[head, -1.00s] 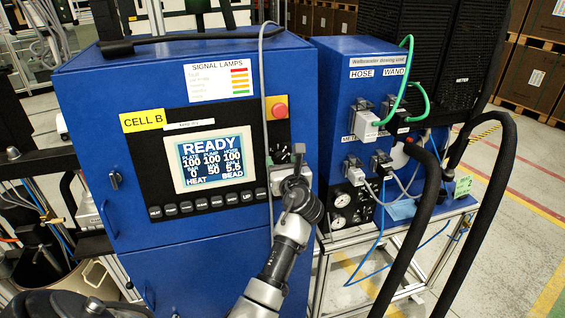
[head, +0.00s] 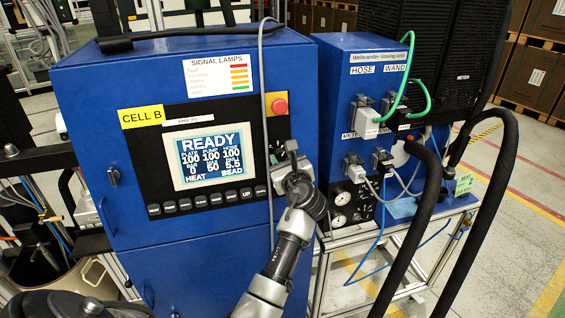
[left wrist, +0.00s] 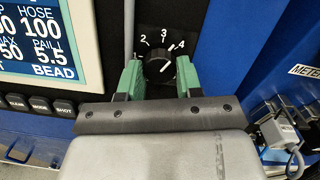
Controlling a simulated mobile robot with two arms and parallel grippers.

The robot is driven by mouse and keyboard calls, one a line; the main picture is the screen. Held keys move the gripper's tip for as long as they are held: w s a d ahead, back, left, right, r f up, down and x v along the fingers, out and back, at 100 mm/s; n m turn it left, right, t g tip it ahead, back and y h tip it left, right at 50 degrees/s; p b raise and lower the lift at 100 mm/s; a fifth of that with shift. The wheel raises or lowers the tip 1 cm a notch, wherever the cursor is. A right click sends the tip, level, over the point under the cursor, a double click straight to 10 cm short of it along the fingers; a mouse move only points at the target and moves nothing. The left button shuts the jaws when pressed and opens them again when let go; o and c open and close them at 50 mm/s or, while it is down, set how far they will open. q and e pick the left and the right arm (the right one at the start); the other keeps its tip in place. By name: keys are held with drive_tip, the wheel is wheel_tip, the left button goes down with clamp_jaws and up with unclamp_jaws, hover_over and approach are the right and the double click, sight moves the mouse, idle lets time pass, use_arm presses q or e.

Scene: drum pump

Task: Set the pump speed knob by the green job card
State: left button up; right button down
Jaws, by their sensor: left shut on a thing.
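The black pump speed knob (left wrist: 160,66) sits on a dark panel with a dial marked 1 to 4. My left gripper (left wrist: 159,78) is shut on the knob, with one green finger on each side. A pale line on the knob slants up to the right, but I cannot read its exact setting. In the head view my left gripper (head: 289,164) is at the right edge of the blue cabinet's panel and partly covers the dial.
The display (head: 211,158) reads READY. A red stop button (head: 279,106) is above the dial, and a row of black keys (head: 200,203) is below the display. A grey cable (head: 264,110) hangs close by the gripper. Thick black hoses (head: 487,200) arch at the right.

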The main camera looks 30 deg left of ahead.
use_arm(q)
drive_tip(key=n+g+b, duration=0.1)
drive_tip(key=n, duration=0.3)
drive_tip(key=shift+w+f, duration=0.1)
drive_tip(key=n+b, duration=0.2)
drive_tip(key=n, duration=0.2)
drive_tip(key=shift+d+g, duration=0.1)
drive_tip(key=shift+g, duration=0.3)
drive_tip(key=n+b, duration=0.1)
drive_tip(key=n, duration=0.3)
drive_tip(key=shift+w+g, duration=0.1)
drive_tip(key=shift+g, duration=0.2)
drive_tip(key=shift+r+n+g+b, duration=0.15)
drive_tip(key=shift+n+b, duration=0.25)
drive_tip(key=shift+n, duration=0.7)
drive_tip(key=shift+r+n+g+b, duration=0.15)
drive_tip(key=shift+n+b, duration=0.2)
drive_tip(key=shift+n, duration=0.75)
drive_tip(key=shift+h, duration=0.3)
drive_tip(key=o, duration=0.9)
drive_tip(key=shift+r, duration=0.1)
